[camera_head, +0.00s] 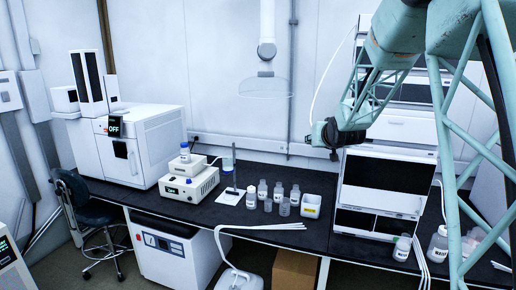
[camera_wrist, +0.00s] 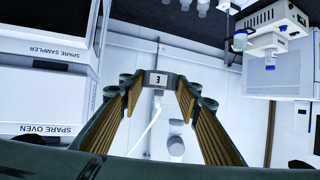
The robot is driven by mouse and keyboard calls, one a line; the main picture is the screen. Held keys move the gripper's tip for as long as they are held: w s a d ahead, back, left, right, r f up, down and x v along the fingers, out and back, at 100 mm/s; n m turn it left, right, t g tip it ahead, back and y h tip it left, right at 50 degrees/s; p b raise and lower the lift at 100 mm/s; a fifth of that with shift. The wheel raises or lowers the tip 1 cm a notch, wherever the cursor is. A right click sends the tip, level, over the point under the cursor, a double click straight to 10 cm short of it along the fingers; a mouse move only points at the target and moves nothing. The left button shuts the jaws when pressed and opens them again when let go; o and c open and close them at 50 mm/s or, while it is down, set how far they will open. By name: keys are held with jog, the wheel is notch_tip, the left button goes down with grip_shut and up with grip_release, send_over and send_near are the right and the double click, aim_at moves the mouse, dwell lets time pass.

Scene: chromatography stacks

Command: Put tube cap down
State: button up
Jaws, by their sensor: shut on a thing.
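My gripper (camera_wrist: 160,85) has its fingers closed on a small grey block with a dark letter mark, which appears to be the tube cap (camera_wrist: 158,78). A thin white tube (camera_wrist: 152,122) runs from it. In the head view my gripper (camera_head: 322,134) is dark and held above the bench, just left of the instrument stack, with a white tube (camera_head: 318,87) curving down to it. The cap itself cannot be made out in the head view.
The instrument stack (camera_head: 383,183) stands right of my gripper. Several small bottles (camera_head: 278,190) and a white bin (camera_head: 312,206) stand on the black bench (camera_head: 200,208). Larger bottles (camera_head: 437,245) stand front right. A white instrument (camera_head: 150,150) stands at left.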

jog(key=s+a+f+b, duration=0.1)
jog(key=s+f, duration=0.3)
jog(key=f, duration=0.6)
jog(key=s+a+f+b, duration=0.2)
jog(key=s+f+b, duration=0.2)
jog(key=f, duration=0.7)
jog(key=shift+a, duration=0.15)
jog(key=shift+f, duration=0.15)
jog(key=s+f, duration=0.5)
jog(key=f, duration=0.5)
jog(key=s+f, duration=0.5)
jog(key=f, duration=0.5)
jog(key=shift+s+f, duration=0.25)
jog(key=shift+f, duration=0.15)
